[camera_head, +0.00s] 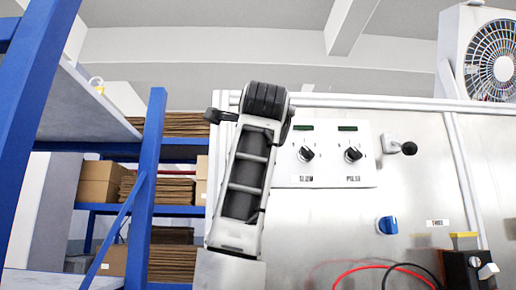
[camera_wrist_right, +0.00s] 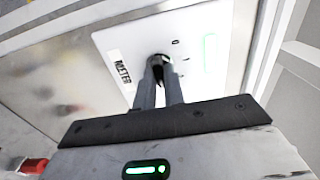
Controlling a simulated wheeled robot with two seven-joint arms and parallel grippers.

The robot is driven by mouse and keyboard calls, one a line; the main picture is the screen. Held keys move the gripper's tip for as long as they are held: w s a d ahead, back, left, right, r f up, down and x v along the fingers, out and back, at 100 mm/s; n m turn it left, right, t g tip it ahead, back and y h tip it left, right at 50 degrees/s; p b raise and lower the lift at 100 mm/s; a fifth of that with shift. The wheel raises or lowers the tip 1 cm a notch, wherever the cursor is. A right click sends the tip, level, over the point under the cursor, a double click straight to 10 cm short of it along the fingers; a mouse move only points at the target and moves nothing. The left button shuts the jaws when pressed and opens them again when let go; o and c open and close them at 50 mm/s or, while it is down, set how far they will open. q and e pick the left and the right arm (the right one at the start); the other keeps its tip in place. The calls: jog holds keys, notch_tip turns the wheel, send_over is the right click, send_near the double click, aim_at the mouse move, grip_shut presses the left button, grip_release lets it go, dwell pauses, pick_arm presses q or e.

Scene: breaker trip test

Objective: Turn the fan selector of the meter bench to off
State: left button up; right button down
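The meter bench (camera_head: 330,230) is a bare metal panel. It carries a white plate (camera_head: 280,178) with black dials (camera_head: 306,154) and (camera_head: 353,154) under small green displays; one label seems to read PULSE. A blue knob (camera_head: 387,225) sits lower right. I cannot tell from the labels which control is the fan selector. My left gripper is not in view.
One of my arms hides part of the panel's left side. A fan (camera_head: 490,58) stands upper right. Red and black cables (camera_head: 372,268) hang low. Blue shelving (camera_head: 143,190) with boxes stands left. A red part (camera_wrist_right: 34,166) shows lower left.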

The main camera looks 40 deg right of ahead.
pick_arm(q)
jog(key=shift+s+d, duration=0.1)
pick_arm(e)
jog(key=shift+n, duration=0.3)
pick_arm(q)
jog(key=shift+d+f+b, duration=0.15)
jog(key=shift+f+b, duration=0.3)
jog(key=shift+b, duration=0.55)
pick_arm(e)
jog(key=shift+f+n, duration=0.1)
jog(key=shift+n, duration=13.1)
jog(key=c, duration=1.5)
grip_release()
